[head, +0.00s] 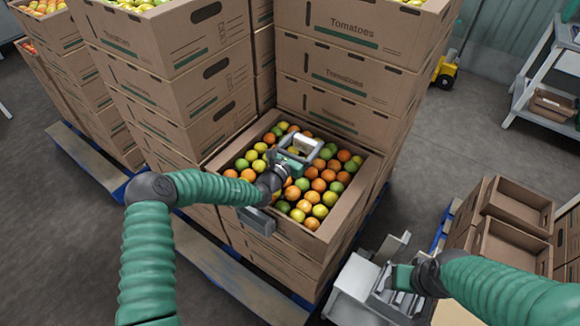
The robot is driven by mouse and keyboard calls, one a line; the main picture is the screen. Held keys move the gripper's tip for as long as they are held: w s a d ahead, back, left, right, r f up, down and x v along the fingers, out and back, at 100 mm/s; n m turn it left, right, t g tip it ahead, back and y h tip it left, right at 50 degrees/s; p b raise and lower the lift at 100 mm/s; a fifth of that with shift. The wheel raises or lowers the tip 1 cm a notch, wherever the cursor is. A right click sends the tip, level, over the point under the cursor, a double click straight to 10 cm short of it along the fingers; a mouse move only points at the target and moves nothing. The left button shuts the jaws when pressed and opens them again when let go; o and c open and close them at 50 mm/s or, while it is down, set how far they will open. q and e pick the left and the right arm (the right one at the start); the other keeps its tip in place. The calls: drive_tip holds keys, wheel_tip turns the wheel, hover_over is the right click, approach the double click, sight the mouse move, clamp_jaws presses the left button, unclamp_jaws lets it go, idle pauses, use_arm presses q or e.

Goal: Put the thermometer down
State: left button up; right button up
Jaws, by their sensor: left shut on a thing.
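My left gripper (300,148) is above the open crate of tomatoes (348,212), over its far middle part. It is shut on a small pale object (307,144), which I take to be the thermometer; the gripper hides much of it. I cannot tell whether the object touches the tomatoes. My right gripper (384,278) is at the lower right, in front of the crate stack and over a grey metal thing. Its fingers blend with the grey parts there, so I cannot tell whether they are open.
Tall stacks of tomato cartons (345,70) stand behind and left of the open crate. A grey box (257,220) is at the crate's near left rim. Empty cartons (510,245) are at the right. Shelving (545,85) stands at the back right, with clear floor before it.

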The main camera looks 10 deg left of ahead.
use_arm(q)
drive_tip(key=v, duration=0.2)
drive_tip(key=d+v, duration=0.1)
drive_tip(key=v, duration=0.5)
drive_tip(key=shift+s+d+f+p, duration=0.15)
drive_tip(key=shift+s+f+p, duration=0.25)
drive_tip(key=shift+s+f, duration=0.2)
drive_tip(key=shift+s, duration=0.05)
drive_tip(key=f, duration=0.2)
drive_tip(key=shift+s+a+f+b, duration=0.15)
drive_tip(key=shift+a+f+b, duration=0.15)
drive_tip(key=shift+a+f, duration=0.4)
drive_tip(key=o, duration=1.4)
drive_tip(key=shift+d, duration=0.3)
drive_tip(key=shift+o, duration=0.2)
drive_tip(key=shift+d, duration=0.1)
use_arm(e)
drive_tip(key=shift+d+r, duration=0.1)
drive_tip(key=shift+d, duration=0.65)
